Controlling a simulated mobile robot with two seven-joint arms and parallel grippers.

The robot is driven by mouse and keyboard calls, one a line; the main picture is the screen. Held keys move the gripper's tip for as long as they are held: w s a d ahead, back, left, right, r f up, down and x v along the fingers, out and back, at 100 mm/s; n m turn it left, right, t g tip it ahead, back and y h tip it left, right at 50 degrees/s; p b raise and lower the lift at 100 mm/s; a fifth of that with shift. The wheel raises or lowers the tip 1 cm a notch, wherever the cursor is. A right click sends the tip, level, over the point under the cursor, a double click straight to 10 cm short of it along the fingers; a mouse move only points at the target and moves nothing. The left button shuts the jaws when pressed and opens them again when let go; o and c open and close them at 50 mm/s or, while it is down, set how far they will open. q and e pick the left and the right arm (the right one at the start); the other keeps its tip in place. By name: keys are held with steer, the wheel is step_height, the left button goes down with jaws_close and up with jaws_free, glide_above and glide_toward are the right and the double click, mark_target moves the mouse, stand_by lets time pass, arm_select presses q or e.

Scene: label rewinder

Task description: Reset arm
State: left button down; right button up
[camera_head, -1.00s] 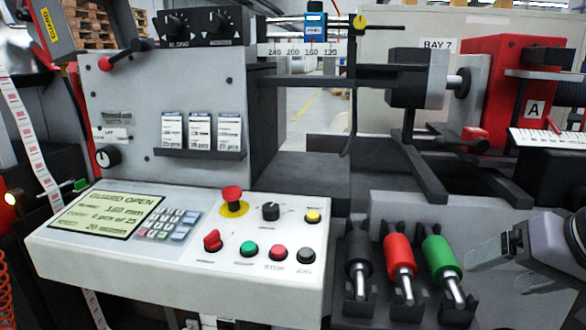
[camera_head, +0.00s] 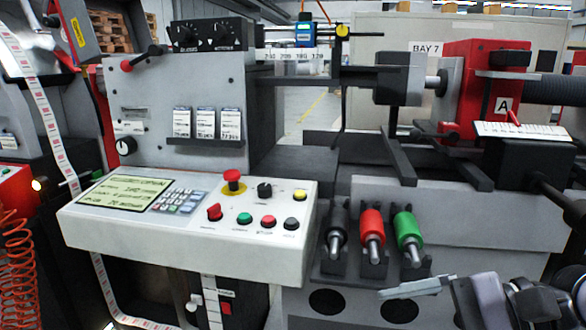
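The label rewinder's grey console (camera_head: 130,235) has a greenish display (camera_head: 126,192), a keypad, a red mushroom button (camera_head: 232,180) and several coloured knobs and buttons. The display text is too blurred to read. Black bars (camera_head: 385,150) reach out below the shaft on the machine's right side; I cannot tell which part is the arm in the task. My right gripper (camera_head: 420,297) is at the lower right, below and beside the handle rack. Its fingers look apart, with nothing visible between them. My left gripper is not in view.
Black, red (camera_head: 372,232) and green (camera_head: 407,228) handles stand in a rack right of the console. A red unit marked A (camera_head: 503,105) and a white scale plate (camera_head: 522,131) are at the right. Orange coiled hose (camera_head: 14,250) hangs at the lower left.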

steer(key=w+d+f+n+t+h, duration=0.25)
steer(key=f+n+t, duration=0.4)
steer(key=n, duration=0.95)
steer(key=w+d+f+n+t+h, duration=0.1)
steer(key=w+f+n+t+h, duration=0.2)
steer(key=n+t, duration=0.95)
steer(key=s+f+m+g+h+p, duration=0.1)
steer(key=s+f+m+g+h, duration=0.1)
steer(key=s+f+m+g, duration=0.45)
steer(key=s+f+m+g+h, duration=0.15)
steer(key=f+m, duration=0.25)
steer(key=f, duration=0.5)
steer(key=s+f+m+g+h+p, duration=0.1)
steer(key=s+f+m+g+h, duration=0.1)
steer(key=s+f+m+g, duration=0.4)
step_height(320, 180, up, 8)
steer(key=w+d+n+t+p, duration=0.1)
steer(key=t+p, duration=0.1)
steer(key=p, duration=0.9)
steer(key=shift+d+r, duration=0.2)
steer(key=shift+d, duration=0.1)
